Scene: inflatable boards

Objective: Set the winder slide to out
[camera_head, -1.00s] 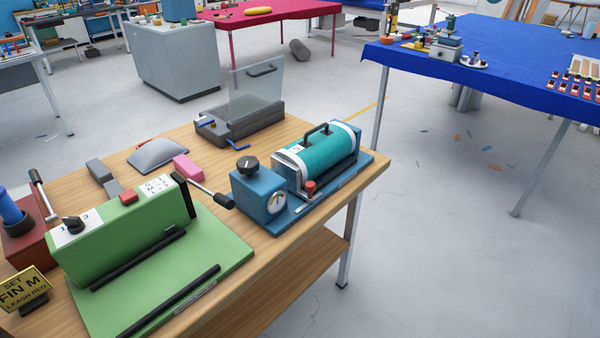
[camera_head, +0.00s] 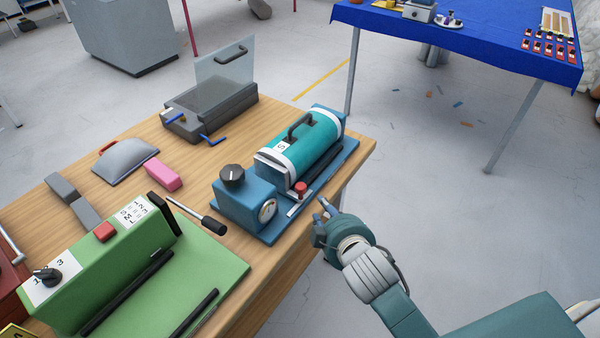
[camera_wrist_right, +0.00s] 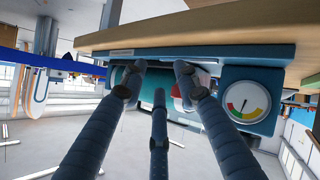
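The blue bench unit (camera_head: 243,203) has a teal cylinder (camera_head: 310,145) with white bands and a carry handle, a black dial and a round gauge (camera_head: 267,211). A red knob (camera_head: 300,188) stands on a small pale plate at its front, perhaps the slide; no "out" mark is readable. My right gripper (camera_head: 324,209) is just off the table's front edge, right of and apart from the red knob. In the right wrist view its three fingers (camera_wrist_right: 160,80) are spread and empty, with the gauge (camera_wrist_right: 246,101) beyond on the right. My left gripper is out of view.
A pink block (camera_head: 162,175), grey scoop-like piece (camera_head: 125,162) and grey case with clear lid (camera_head: 215,115) lie behind. Open floor is at the right.

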